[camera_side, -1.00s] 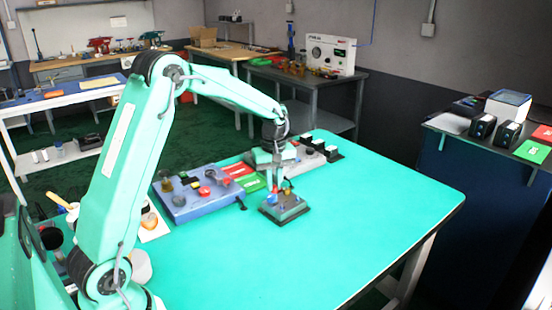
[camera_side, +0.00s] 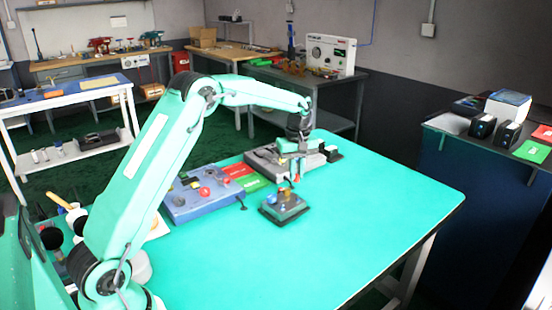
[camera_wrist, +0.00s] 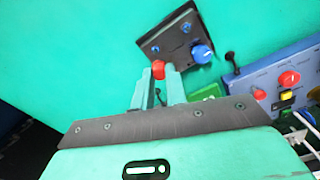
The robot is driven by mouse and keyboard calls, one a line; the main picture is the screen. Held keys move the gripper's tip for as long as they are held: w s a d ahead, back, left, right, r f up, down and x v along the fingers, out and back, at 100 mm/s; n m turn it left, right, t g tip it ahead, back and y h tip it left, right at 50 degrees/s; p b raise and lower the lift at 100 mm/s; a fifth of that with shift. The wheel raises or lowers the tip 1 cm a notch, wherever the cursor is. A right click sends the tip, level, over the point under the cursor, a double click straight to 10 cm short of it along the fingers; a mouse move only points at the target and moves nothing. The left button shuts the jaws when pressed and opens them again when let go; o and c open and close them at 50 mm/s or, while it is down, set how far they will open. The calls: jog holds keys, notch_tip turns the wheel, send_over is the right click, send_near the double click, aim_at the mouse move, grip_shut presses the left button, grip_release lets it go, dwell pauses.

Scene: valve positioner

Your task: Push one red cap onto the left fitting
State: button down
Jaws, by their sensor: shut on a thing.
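The positioner (camera_side: 284,209) is a dark square block on the green table; it also shows in the wrist view (camera_wrist: 172,32). In the wrist view a blue cap or knob (camera_wrist: 201,53) sits at its lower right. Two small bluish fittings, one (camera_wrist: 155,48) and another (camera_wrist: 186,27), show on its face. My gripper (camera_wrist: 158,72) is shut on a red cap (camera_wrist: 158,68) at the fingertips, by the block's near edge. In the side view my gripper (camera_side: 295,178) is just above the block's back right part. I cannot tell whether the cap touches anything.
A blue panel (camera_side: 180,207) with buttons and a red knob (camera_side: 204,191) lies left of the block. Red (camera_side: 236,171) and green (camera_side: 254,182) patches and a grey tray (camera_side: 262,163) lie behind. The table's front and right are clear.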

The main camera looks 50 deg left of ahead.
aim_at(298, 180)
jog(key=shift+w+d, duration=0.1)
jog(key=shift+w, duration=0.3)
jog(key=shift+f, duration=0.2)
jog(key=shift+f, duration=2.5)
jog(key=shift+f, duration=0.85)
dwell(1.1)
jog(key=c, duration=1.3)
grip_release()
jog(key=shift+c, duration=0.2)
jog(key=shift+r, duration=0.1)
